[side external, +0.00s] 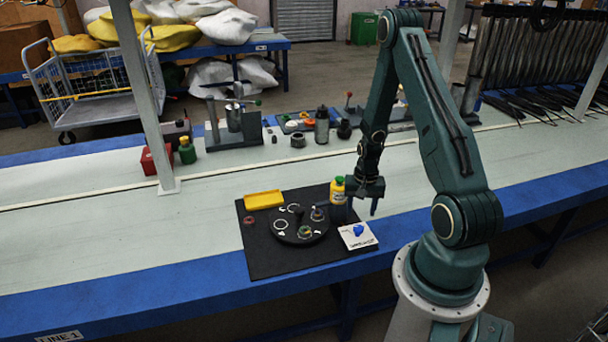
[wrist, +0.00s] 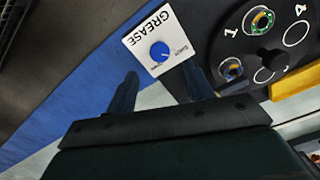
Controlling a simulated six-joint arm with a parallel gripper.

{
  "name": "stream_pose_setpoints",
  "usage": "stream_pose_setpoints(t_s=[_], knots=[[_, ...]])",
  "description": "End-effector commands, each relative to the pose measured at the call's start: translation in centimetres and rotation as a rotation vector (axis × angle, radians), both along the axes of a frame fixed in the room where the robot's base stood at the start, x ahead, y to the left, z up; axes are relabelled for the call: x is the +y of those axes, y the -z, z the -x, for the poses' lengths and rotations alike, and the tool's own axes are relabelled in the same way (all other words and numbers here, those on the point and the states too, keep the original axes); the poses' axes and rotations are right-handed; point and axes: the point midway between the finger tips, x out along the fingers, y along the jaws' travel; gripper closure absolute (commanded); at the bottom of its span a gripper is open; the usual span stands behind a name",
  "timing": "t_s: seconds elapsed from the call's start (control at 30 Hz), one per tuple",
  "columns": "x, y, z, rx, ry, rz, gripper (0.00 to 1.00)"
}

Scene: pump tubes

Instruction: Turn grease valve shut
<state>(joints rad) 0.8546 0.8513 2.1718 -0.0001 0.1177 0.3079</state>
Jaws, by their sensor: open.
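The grease valve is a round blue knob (wrist: 160,51) on a white plate (wrist: 136,24) printed "GREASE". In the side external view the blue knob (side external: 358,230) is on the white plate (side external: 346,243) at the right front of the black mat. My gripper (wrist: 160,88) is open and empty, its two dark fingers apart on either side below the plate in the wrist view. In the side external view my gripper (side external: 360,208) is above the mat's right edge, with its fingers pointing down, apart from the knob.
A black round turntable (side external: 298,224) with numbered rings and small parts lies left of the plate on the black mat (side external: 262,262). A yellow tray (side external: 263,200) and a yellow bottle (side external: 338,191) with a green cap stand near it. The pale bench left of the mat is clear.

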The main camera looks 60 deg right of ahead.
Motion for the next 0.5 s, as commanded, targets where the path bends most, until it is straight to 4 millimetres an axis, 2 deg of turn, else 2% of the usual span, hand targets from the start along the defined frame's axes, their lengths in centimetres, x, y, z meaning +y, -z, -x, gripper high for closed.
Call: stream_pose_setpoints(t_s=[0.3, 0.5], knots=[[0.0, -4.0, 0.0, -0.002, 0.000, 0.001, 0.48], [0.0, -5.8, 0.0, -0.002, -0.001, 0.001, 0.48]])
